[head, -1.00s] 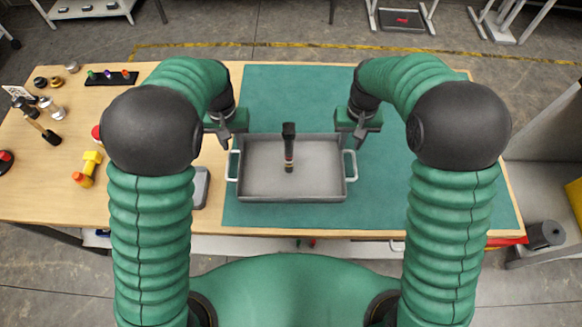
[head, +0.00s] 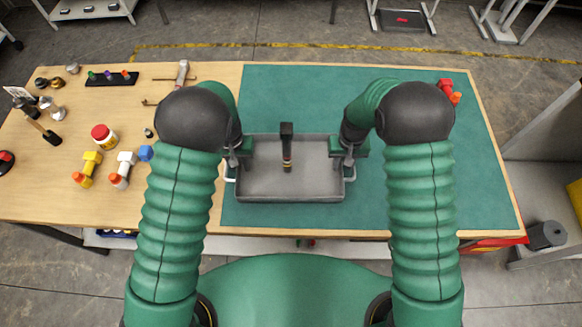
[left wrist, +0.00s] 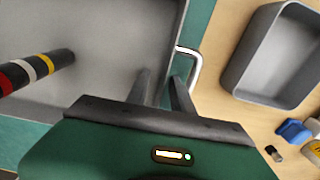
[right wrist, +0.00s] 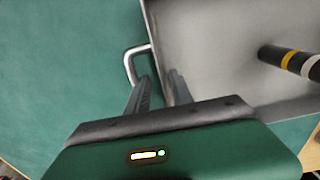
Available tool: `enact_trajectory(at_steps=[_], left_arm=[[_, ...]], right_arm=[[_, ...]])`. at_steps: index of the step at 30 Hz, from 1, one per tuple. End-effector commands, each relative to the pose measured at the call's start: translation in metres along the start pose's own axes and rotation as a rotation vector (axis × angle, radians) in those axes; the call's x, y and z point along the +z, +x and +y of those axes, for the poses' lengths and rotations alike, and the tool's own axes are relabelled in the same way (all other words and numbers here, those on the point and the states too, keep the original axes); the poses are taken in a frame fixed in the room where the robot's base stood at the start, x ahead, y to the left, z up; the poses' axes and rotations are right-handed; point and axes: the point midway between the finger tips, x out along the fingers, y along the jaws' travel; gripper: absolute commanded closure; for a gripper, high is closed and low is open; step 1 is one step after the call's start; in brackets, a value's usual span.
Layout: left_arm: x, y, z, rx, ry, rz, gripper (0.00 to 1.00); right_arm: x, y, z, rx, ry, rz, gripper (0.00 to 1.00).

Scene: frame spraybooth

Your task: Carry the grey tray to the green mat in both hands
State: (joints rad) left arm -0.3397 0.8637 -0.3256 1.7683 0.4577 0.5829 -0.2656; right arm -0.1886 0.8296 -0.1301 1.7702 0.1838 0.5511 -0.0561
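The grey tray (head: 262,190) lies level on the left part of the green mat (head: 420,190). A black post (head: 286,145) with red, white and yellow bands stands in it. My left gripper (left wrist: 163,80) is open at the tray's left end, its fingers on either side of the end wall, one overlapping the white handle (left wrist: 197,58) there. My right gripper (right wrist: 159,76) is open at the right end in the same way, beside the right handle (right wrist: 128,62). Whether the fingers touch the tray cannot be told.
A grey bin (left wrist: 280,55) stands on the bare wood left of the tray, hidden by my left arm in the head view. Tools, a jar (head: 104,137) and small parts crowd the table's left side. Red and orange pieces (head: 449,91) lie at the mat's far right corner. The mat's right side is clear.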

Motion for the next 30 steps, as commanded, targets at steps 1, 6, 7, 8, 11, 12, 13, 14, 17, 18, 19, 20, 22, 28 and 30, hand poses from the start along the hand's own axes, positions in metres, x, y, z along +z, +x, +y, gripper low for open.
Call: enact_trajectory(at_steps=[1, 6, 7, 8, 11, 12, 13, 14, 17, 18, 19, 20, 22, 28, 30], left_arm=[[-0.0002, -0.0001, -0.0002, 0.0, 0.0, 0.0, 0.74], [-0.0003, -0.0001, -0.0005, 0.0, 0.0, 0.0, 0.97], [-0.0003, -0.0001, -0.0005, 0.0, 0.0, 0.0, 1.0], [-0.0002, -0.0001, -0.0004, 0.0, 0.0, 0.0, 1.0], [-0.0002, -0.0001, -0.0003, 0.0, 0.0, 0.0, 1.0], [-0.0002, -0.0001, -0.0003, 0.0, 0.0, 0.0, 1.0], [-0.0002, -0.0001, -0.0003, -0.001, 0.0, 0.0, 1.0], [-0.0001, -0.0001, -0.0003, -0.001, 0.0, 0.0, 1.0], [-0.0001, -0.0001, -0.0003, 0.0, 0.0, -0.001, 1.0], [-0.0001, -0.0001, -0.0002, 0.0, 0.0, -0.001, 1.0], [-0.0001, -0.0001, -0.0002, 0.0, 0.0, -0.001, 1.0], [0.0, -0.0001, -0.0001, 0.0, 0.0, -0.001, 1.0], [0.0, -0.0001, 0.0, 0.0, 0.0, -0.001, 1.0], [0.0001, -0.0001, 0.0002, 0.0, 0.0, -0.001, 1.0], [0.0001, -0.0001, 0.0002, 0.0, 0.0, -0.001, 1.0]], right_arm=[[-0.0001, -0.0001, 0.0, 0.0, 0.0, 0.0, 0.75], [-0.0002, -0.0001, -0.0003, 0.001, 0.0, 0.0, 0.98], [-0.0002, -0.0001, -0.0003, 0.0, 0.0, 0.0, 1.0], [-0.0002, -0.0001, -0.0002, 0.0, 0.0, 0.0, 1.0], [-0.0001, -0.0002, -0.0001, 0.0, 0.0, 0.0, 1.0], [-0.0001, -0.0002, -0.0001, 0.0, 0.0, -0.001, 1.0], [-0.0001, -0.0002, -0.0001, 0.0, 0.0, 0.0, 1.0], [-0.0001, -0.0002, -0.0001, 0.0, 0.0, -0.001, 1.0], [-0.0001, -0.0003, 0.0, 0.0, -0.001, 0.0, 1.0], [-0.0001, -0.0003, 0.0, 0.0, 0.0, 0.0, 1.0], [-0.0001, -0.0003, 0.0, 0.0, -0.001, 0.0, 1.0], [-0.0001, -0.0003, 0.0001, 0.0, 0.0, 0.0, 1.0], [-0.0001, -0.0003, 0.0002, 0.001, 0.0, 0.0, 1.0], [-0.0001, -0.0004, 0.0004, 0.001, 0.0, 0.0, 1.0], [-0.0001, -0.0004, 0.0004, 0.001, 0.0, 0.0, 1.0]])
